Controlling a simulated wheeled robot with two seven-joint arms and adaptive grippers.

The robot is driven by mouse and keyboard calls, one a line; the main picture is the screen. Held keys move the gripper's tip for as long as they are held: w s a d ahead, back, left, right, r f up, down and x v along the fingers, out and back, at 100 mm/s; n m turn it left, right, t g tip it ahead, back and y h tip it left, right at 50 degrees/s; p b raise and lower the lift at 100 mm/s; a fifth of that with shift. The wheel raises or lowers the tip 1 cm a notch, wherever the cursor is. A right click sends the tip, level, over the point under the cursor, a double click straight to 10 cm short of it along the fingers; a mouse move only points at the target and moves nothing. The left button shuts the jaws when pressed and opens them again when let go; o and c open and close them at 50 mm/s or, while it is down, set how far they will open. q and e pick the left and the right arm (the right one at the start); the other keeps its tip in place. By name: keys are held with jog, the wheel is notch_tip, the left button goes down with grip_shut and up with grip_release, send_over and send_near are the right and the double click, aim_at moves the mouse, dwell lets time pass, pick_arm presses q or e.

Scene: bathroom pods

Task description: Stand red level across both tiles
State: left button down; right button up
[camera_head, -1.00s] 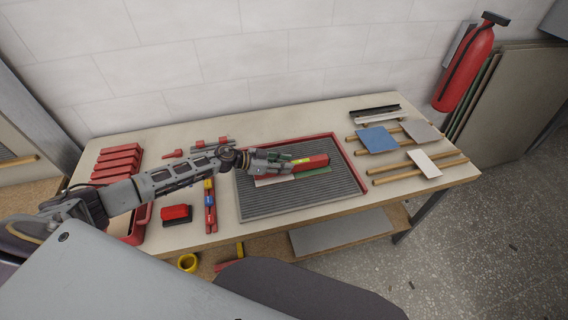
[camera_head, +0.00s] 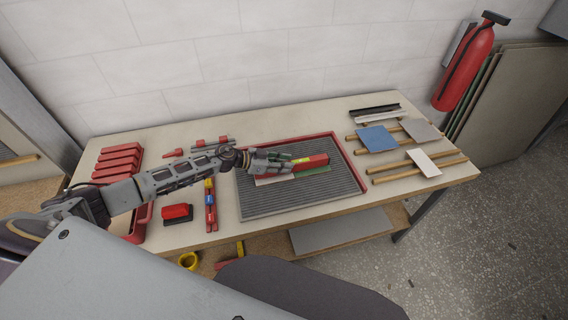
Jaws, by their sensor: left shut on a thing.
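The red level (camera_head: 316,161), with a yellow-green patch, lies lengthwise over the ribbed grey board in the tray (camera_head: 270,207). My left gripper (camera_head: 287,162) is shut on its left end. Below the gripper and level, a pale tile (camera_head: 270,180) shows at left and a green tile (camera_head: 314,171) at right. Gripper and level hide much of both tiles. I cannot tell whether the level touches them. My right gripper is not in view.
Left of the tray are a multi-coloured bar (camera_head: 210,207), a red-and-black block (camera_head: 177,213) and red bins (camera_head: 119,160). At right, a blue tile (camera_head: 377,139), a grey tile (camera_head: 420,130) and a white tile (camera_head: 424,163) rest on wooden rods.

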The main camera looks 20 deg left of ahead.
pick_arm(q)
jog(key=shift+f, duration=0.1)
dwell(0.5)
jog(key=c, duration=1.1)
grip_release()
jog(key=shift+o, duration=0.3)
jog(key=shift+o, duration=1.4)
jog(key=shift+r+p, duration=1.6)
jog(key=shift+p, duration=0.35)
jog(key=shift+r+p, duration=1.2)
jog(key=shift+r, duration=0.2)
